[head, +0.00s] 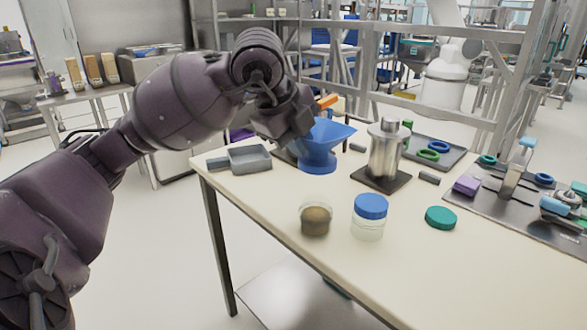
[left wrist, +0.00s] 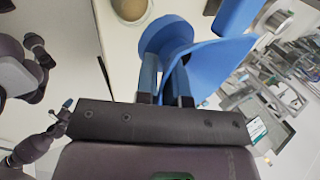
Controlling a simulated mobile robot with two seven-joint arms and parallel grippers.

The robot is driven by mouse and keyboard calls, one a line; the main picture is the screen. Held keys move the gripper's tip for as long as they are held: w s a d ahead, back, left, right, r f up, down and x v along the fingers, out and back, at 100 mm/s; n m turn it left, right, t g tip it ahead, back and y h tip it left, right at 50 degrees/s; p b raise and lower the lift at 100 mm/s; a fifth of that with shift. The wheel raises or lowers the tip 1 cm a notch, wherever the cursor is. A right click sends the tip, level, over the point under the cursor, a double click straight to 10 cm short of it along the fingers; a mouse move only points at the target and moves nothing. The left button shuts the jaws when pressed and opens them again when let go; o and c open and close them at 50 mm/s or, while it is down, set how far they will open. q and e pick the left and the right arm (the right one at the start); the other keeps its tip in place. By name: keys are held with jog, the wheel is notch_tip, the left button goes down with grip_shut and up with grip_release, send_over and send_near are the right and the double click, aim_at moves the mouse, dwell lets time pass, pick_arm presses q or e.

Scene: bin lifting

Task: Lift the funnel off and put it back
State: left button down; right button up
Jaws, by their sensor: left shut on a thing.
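The blue funnel (head: 322,138) is near the back left of the table, with its wide flared mouth up and a rounder blue lower part beneath. My left gripper (head: 300,140) comes in from the left and is shut on the funnel. In the left wrist view, the two fingers (left wrist: 166,88) are against the blue funnel (left wrist: 208,62), with a round blue part (left wrist: 165,36) beyond. I cannot tell whether the funnel's underside touches what is below it. My right gripper does not show.
A metal canister (head: 384,152) on a dark plate stands right of the funnel; a grey tray (head: 250,158) lies left. A jar with brown contents (head: 316,221), a blue-lidded jar (head: 369,222) and a green lid (head: 440,217) stand in front. The right front tabletop is clear.

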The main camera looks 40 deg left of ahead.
pick_arm(q)
notch_tip(320, 180, up, 16)
jog(key=p, duration=0.4)
jog(key=shift+f, duration=0.25)
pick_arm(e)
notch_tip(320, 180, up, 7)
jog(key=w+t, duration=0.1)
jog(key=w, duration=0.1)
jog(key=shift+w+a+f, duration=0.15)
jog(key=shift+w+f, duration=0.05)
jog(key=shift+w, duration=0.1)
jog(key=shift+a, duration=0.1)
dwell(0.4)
